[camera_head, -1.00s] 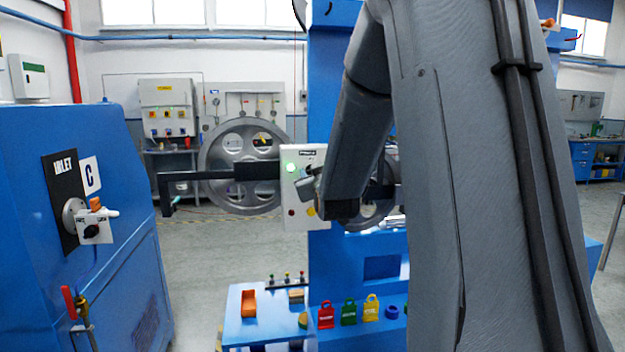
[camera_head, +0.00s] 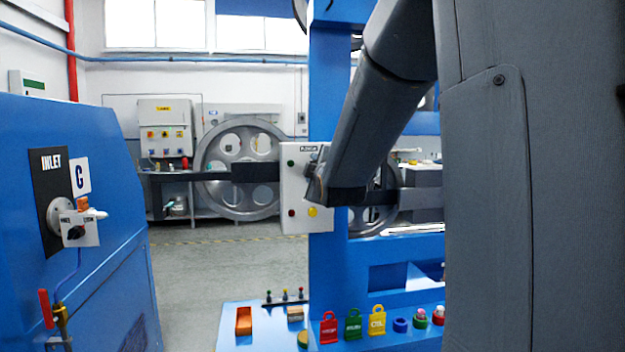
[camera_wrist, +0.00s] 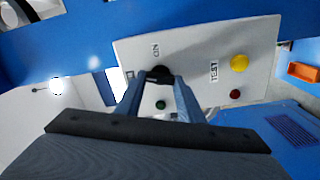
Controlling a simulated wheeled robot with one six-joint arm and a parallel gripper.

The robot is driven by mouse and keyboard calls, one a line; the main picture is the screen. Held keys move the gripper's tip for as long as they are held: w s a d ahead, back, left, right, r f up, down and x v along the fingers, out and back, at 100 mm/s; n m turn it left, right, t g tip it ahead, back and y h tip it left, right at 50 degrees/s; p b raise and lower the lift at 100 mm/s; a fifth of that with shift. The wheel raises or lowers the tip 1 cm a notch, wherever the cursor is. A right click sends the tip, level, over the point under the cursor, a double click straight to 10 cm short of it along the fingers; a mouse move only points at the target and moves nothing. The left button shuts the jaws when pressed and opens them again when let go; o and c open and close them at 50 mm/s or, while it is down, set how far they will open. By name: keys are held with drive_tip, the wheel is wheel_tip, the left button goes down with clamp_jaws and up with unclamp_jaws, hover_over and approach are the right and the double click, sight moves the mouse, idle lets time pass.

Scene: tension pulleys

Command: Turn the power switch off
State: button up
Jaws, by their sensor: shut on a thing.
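The power switch is a black knob (camera_wrist: 158,73) on a light grey control panel (camera_head: 290,190) fixed to a blue post. In the wrist view, my gripper (camera_wrist: 158,82) has its two fingers on either side of the knob and is shut on it. An "ON" label stands beside the knob. A dark green lamp (camera_wrist: 160,104) shows between the fingers, and in the head view it is unlit (camera_head: 291,163). In the head view my gripper (camera_head: 314,180) is at the panel and hides the knob.
The panel also carries a yellow button (camera_wrist: 239,63) and a dark red one (camera_wrist: 235,94). A blue cabinet (camera_head: 110,220) with an inlet valve stands left. Several coloured tags, including a red one (camera_head: 329,327), stand below on a blue surface. Open floor lies between.

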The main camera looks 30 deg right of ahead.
drive_tip(key=shift+f+n+b, duration=0.1)
drive_tip(key=shift+n+b, duration=1.4)
drive_tip(key=shift+n, duration=0.2)
drive_tip(key=o, duration=1.1)
drive_tip(key=shift+c, duration=0.2)
drive_tip(key=shift+s, duration=0.1)
drive_tip(key=b+v, duration=0.1)
drive_tip(key=v, duration=0.6)
drive_tip(key=shift+s+b, duration=0.3)
drive_tip(key=shift+s, duration=0.05)
drive_tip(key=shift+a, duration=0.15)
